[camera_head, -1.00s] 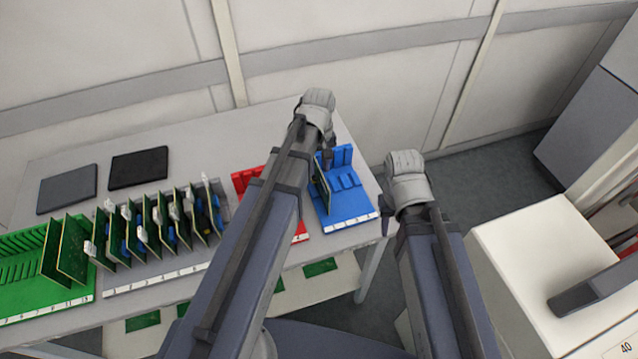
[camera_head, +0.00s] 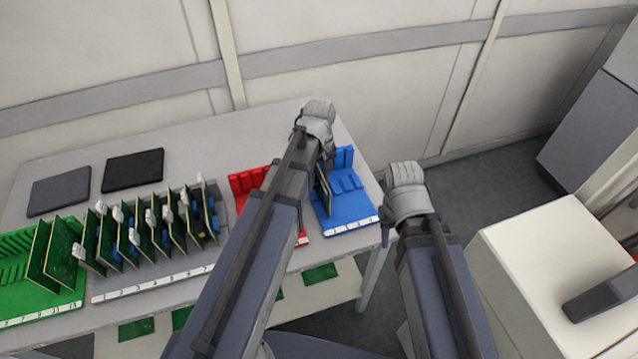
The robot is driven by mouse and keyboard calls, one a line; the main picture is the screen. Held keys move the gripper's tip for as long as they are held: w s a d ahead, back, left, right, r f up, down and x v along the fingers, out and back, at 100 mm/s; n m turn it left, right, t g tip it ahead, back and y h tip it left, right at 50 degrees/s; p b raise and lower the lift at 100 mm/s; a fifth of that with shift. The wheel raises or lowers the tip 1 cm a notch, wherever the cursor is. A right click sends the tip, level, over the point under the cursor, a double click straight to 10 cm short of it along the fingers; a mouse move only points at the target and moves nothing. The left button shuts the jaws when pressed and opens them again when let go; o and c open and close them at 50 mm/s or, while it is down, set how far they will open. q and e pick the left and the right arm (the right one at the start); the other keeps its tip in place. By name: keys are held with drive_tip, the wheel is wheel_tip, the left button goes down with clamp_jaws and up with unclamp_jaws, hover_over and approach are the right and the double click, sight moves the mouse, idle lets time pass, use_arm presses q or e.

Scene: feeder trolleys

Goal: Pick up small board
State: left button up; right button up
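A small board (camera_head: 323,190) stands upright in the blue rack (camera_head: 349,223) at the right end of the table. My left gripper (camera_head: 328,155) is over the back of the blue rack, close to the top of this board. Its fingers are mostly hidden behind its own wrist, so I cannot tell whether they touch the board or are open or shut. My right arm's wrist (camera_head: 408,190) is to the right of the table edge, away from the racks; its fingers are hidden too.
A red rack (camera_head: 247,182) is partly behind my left arm. A grey rack (camera_head: 150,284) holds several green boards with white and blue parts. A green rack (camera_head: 40,305) stands at the left. Dark flat pads (camera_head: 133,169) lie behind. A white cabinet (camera_head: 540,260) is at the right.

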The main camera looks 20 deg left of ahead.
use_arm(q)
drive_tip(key=shift+f, duration=0.1)
drive_tip(key=shift+c, duration=0.2)
clamp_jaws()
idle(1.3)
